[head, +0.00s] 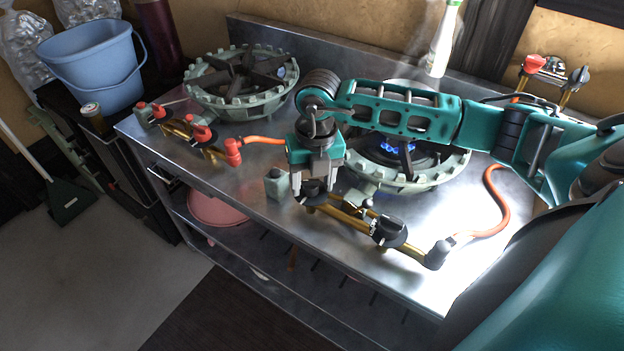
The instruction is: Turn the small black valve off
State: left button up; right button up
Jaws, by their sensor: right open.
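A brass gas pipe (345,217) runs along the front of the steel counter, below the right burner (410,165), where a blue flame burns. A small black valve (312,194) sits at the pipe's left end, partly hidden by my right gripper. A larger black knob (390,231) sits further right on the pipe. My right gripper (313,184) is open and points down, with its fingertips right at the small black valve. I cannot tell whether they touch it. My left gripper is not in view.
A left burner (241,82) has red-handled valves (199,132) in front of it. An orange hose (497,205) curves at the right. A white bottle (441,45) stands behind the right burner. A blue bucket (92,70) is at the far left. The counter's front edge is close to the pipe.

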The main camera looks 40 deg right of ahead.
jog(key=shift+f, duration=0.1)
jog(key=c, duration=0.9)
jog(key=shift+c, duration=0.2)
jog(key=shift+m, duration=0.4)
jog(key=m+p, duration=0.1)
jog(key=m, duration=0.2)
jog(key=shift+m+p, duration=0.4)
jog(key=shift+m, duration=1.2)
jog(key=o, duration=0.8)
jog(key=shift+o, duration=0.7)
